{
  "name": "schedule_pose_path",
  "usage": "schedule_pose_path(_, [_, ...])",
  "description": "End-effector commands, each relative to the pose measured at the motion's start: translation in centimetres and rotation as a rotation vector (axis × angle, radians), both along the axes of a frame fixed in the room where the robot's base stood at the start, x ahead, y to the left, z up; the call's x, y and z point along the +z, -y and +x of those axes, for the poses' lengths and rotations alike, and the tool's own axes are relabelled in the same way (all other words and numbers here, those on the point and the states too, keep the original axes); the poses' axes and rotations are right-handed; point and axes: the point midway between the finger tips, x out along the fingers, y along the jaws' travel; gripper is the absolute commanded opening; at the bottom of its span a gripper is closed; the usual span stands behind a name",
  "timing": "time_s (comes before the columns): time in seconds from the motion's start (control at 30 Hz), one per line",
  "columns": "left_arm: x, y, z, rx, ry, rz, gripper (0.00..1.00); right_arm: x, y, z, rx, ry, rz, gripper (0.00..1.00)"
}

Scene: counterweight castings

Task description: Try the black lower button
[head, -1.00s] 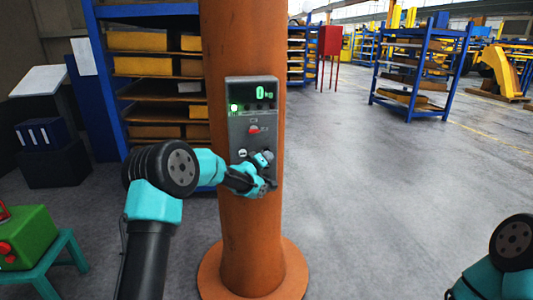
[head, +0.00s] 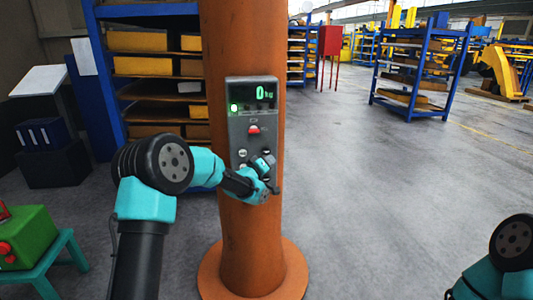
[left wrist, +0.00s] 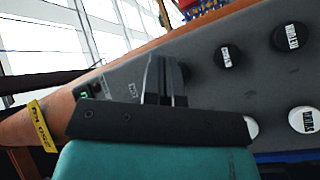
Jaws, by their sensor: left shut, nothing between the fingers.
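A dark grey control panel (head: 238,125) is fixed to an orange column (head: 240,235). It has a display reading 0 at the top, a lit green lamp and a red switch (head: 254,130). Round buttons sit on its lower part. My left gripper (head: 266,160) is at this lower part, shut and empty, and hides some buttons. In the left wrist view its fingers (left wrist: 166,76) are together over the panel face; contact cannot be told. Two black buttons (left wrist: 228,56) (left wrist: 291,37) and a white button (left wrist: 304,120) show there; a dark round shape is partly behind the fingers. My right gripper is out of view.
A blue rack with yellow bins (head: 140,65) stands behind the column. A green box (head: 28,238) sits on a teal stool at lower left. A blue shelf (head: 418,70) and a red cabinet (head: 330,42) stand farther back. The floor to the right is clear.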

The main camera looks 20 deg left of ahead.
Motion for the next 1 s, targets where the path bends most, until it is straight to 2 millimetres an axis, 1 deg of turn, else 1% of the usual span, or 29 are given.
schedule_pose_path(0.13, [0.0, 0.6, -1.1, -0.001, 0.000, 0.001, 0.00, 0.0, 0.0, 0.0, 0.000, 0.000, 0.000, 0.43])
schedule_pose_path(0.3, [0.0, 1.0, -1.9, -0.001, 0.000, 0.000, 0.00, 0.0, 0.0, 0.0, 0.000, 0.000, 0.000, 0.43])
schedule_pose_path(1.0, [0.0, 1.0, -1.9, 0.000, 0.000, 0.001, 0.00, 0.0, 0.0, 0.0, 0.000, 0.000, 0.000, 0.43])
